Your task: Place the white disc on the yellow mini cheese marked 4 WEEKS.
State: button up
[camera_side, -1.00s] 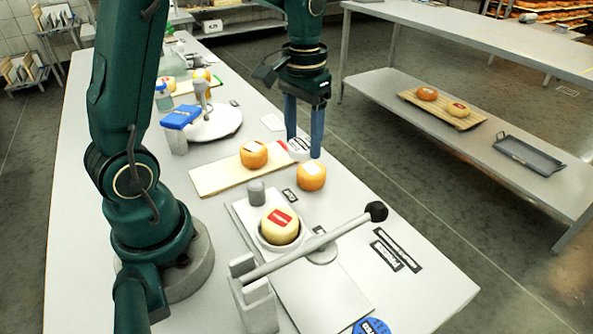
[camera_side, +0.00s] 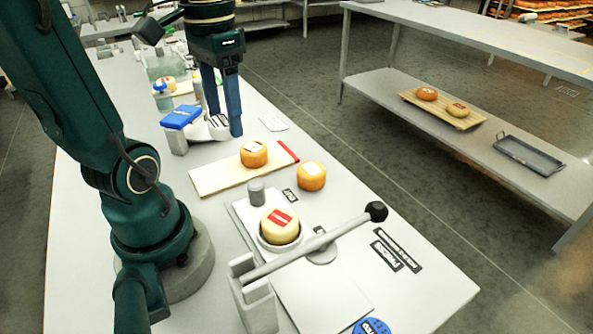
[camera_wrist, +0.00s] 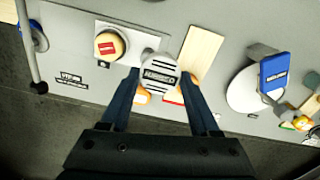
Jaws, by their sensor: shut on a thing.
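My gripper (camera_side: 222,121) is shut on a white disc (camera_side: 217,119), which has dark printing. The disc also shows between the fingertips in the wrist view (camera_wrist: 159,70). In the side view it appears in front of the round white turntable (camera_side: 200,135), raised above the table. A yellow cheese with a red label (camera_side: 279,227) sits in the press dish. An orange cheese (camera_side: 253,155) with a white label lies on the pale board (camera_side: 215,180), and another (camera_side: 311,176) lies beside it. I cannot read 4 WEEKS on any cheese.
The press lever (camera_side: 320,240) with its black knob reaches across the near table. A blue-topped device (camera_side: 181,117) stands by the turntable. A grey cylinder (camera_side: 256,192) stands near the press.

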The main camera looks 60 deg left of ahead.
send_over(281, 217)
notch_tip(281, 217, down, 7)
jog(key=shift+r, duration=0.15)
jog(key=shift+f, duration=2.1)
jog(key=shift+f, duration=0.15)
jog(key=o, duration=1.3)
jog(key=shift+o, duration=0.2)
